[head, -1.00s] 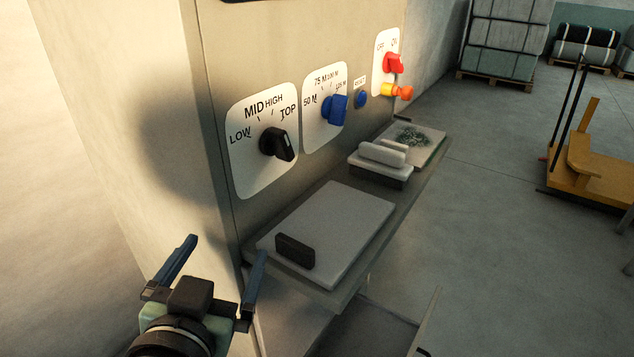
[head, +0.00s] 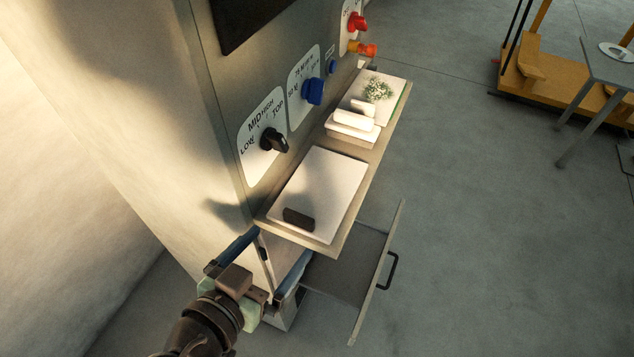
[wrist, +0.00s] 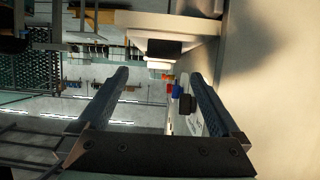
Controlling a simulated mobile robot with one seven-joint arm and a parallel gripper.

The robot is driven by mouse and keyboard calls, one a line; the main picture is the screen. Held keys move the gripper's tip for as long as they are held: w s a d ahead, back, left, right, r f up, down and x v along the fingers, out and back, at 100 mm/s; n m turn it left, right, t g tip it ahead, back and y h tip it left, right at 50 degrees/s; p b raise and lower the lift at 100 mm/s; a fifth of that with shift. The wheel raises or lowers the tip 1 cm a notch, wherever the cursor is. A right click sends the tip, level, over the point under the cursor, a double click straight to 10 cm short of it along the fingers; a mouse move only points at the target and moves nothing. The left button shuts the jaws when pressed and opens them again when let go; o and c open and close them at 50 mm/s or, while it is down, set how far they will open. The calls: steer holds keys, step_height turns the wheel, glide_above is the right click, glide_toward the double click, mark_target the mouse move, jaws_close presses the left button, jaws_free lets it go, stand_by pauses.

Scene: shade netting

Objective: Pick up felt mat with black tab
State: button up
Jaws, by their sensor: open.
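The felt mat (head: 325,180) is a pale, flat rectangle lying on the shelf along the machine's front. Its black tab (head: 298,218) stands up at the mat's near end. The black tab also appears in the wrist view (wrist: 165,47), above the gap between the fingers. My gripper (head: 281,243) is open and empty, just short of the shelf's near end and apart from the tab. Its two blue fingers point toward the shelf; in the wrist view the gripper (wrist: 158,75) has nothing between its fingers.
Farther along the shelf (head: 338,238) are a white-handled block (head: 352,128) and a board with a green tuft (head: 377,90). Black (head: 274,140), blue (head: 313,91) and red (head: 356,22) controls stick out above. An open drawer (head: 345,275) sits below.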

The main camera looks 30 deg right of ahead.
mark_target(297, 218)
steer(key=p+x, duration=0.1)
steer(key=x, duration=0.4)
steer(key=shift+w+d+p, duration=0.3)
steer(key=shift+w+d, duration=0.05)
steer(key=shift+w, duration=0.05)
steer(key=shift+p+x, duration=0.65)
steer(key=shift+x, duration=1.5)
steer(key=shift+w+a+f, duration=0.1)
steer(key=shift+a+f, duration=0.1)
steer(key=c, duration=1.3)
